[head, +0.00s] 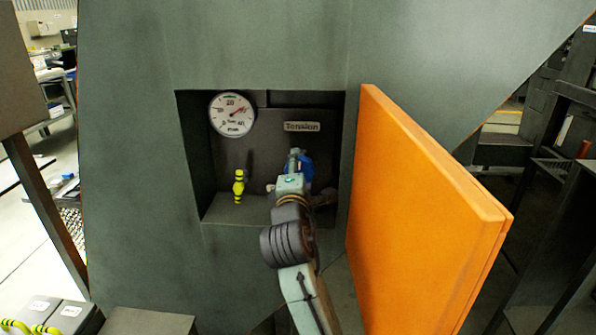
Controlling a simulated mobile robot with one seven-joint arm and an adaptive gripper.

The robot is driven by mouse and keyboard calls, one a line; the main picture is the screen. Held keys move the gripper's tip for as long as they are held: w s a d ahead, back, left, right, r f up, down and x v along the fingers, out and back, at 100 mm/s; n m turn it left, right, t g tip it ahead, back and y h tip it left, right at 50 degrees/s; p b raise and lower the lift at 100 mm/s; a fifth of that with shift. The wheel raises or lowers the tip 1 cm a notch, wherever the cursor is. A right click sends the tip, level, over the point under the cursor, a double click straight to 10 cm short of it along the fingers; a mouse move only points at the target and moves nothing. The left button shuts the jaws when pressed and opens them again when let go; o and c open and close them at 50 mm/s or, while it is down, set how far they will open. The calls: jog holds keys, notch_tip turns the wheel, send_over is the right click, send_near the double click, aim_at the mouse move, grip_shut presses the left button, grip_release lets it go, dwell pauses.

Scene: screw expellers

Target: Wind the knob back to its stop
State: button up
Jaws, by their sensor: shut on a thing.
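A blue knob (306,170) sits in the recess under a plate marked "Tension" (301,127). Most of it is hidden behind my gripper (294,160) and wrist, and only its right side shows. My gripper reaches into the recess from below and is shut on the knob. The fingertips are small and partly hidden in this view, and no mark on the knob can be read.
A round white gauge (232,115) with a red needle is at the recess's upper left. An orange door (415,215) hangs open close to my arm's right.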

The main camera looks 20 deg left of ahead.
jog(key=o, duration=1.2)
jog(key=shift+c, duration=0.2)
jog(key=v, duration=0.7)
jog(key=shift+s, duration=0.25)
jog(key=shift+d, duration=0.1)
